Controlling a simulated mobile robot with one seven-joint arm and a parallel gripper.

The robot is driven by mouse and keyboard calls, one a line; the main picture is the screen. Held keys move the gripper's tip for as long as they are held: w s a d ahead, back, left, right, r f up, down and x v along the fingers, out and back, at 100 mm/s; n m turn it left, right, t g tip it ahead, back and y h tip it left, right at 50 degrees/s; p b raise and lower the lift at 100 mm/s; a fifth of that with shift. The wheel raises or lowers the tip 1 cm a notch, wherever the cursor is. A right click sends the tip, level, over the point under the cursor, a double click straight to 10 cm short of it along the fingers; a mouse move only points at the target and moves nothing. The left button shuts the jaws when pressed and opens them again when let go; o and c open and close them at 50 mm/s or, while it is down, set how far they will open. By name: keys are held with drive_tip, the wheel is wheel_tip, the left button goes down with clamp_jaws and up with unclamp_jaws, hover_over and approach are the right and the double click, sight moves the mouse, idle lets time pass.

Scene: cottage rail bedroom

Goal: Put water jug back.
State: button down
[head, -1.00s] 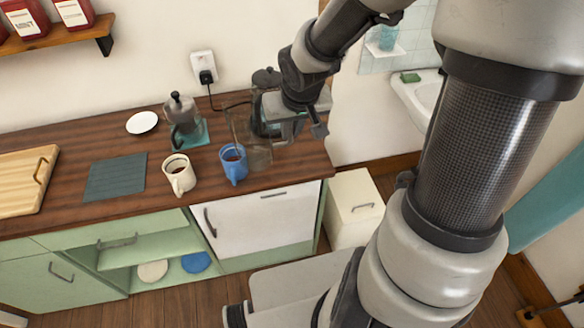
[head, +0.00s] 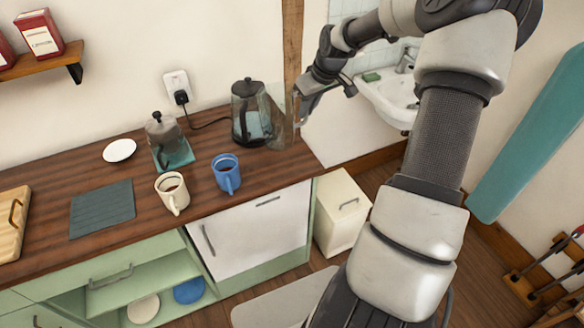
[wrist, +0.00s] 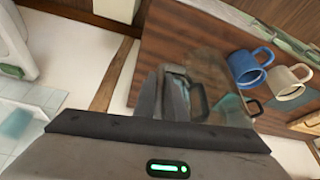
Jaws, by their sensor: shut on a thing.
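The water jug looks like a clear, brown-tinted vessel (head: 277,118). It is at the right end of the wooden counter in the head view, just right of the kettle (head: 247,125). My gripper (head: 299,108) is shut on the jug at its right side. The jug looks roughly upright; I cannot tell whether its base touches the counter. In the wrist view the see-through jug (wrist: 207,66) is beyond my gripper's fingers (wrist: 165,95), with the blue mug (wrist: 248,68) to its right. The wrist housing hides the lower part of that view.
The blue mug and a cream mug (head: 172,193) stand near the counter's front edge. A wall post (head: 292,45) and sink (head: 388,98) are on the right.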

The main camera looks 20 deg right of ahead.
drive_tip(key=d+f, duration=0.4)
drive_tip(key=f, duration=0.7)
drive_tip(key=shift+w+d+f, duration=0.2)
drive_tip(key=shift+w+f, duration=0.1)
drive_tip(key=shift+w, duration=0.05)
drive_tip(key=c, duration=2.3)
unclamp_jaws()
drive_tip(key=shift+f, duration=0.1)
drive_tip(key=o, duration=0.5)
drive_tip(key=v, duration=1.2)
drive_tip(key=shift+d+r, duration=0.1)
drive_tip(key=shift+r, duration=0.1)
